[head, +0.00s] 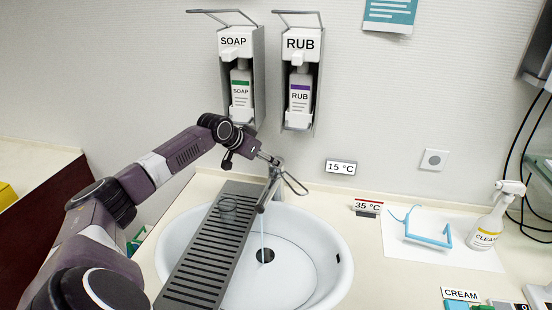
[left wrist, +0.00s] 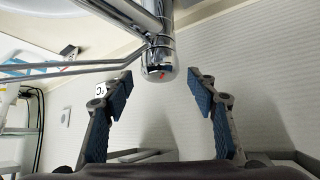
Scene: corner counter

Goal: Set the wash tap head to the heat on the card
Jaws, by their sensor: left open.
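The chrome wash tap (head: 273,185) stands at the back of the basin with a looped lever (head: 295,185), and a thin stream of water runs from it. My left gripper (head: 268,159) is at the top of the tap. In the left wrist view, the open blue-padded fingers (left wrist: 160,76) stand either side of the round tap head (left wrist: 158,62), which has a small red mark; a gap shows on each side. The card (head: 367,205) on the counter reads 35 °C. A wall display (head: 340,167) reads 15 °C. My right gripper is out of view.
A slatted grey rack (head: 200,265) with a clear glass (head: 228,207) lies across the white basin (head: 335,250). Soap (head: 240,90) and rub (head: 299,92) dispensers hang above. Safety glasses (head: 430,235) and a spray bottle (head: 490,222) are at right.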

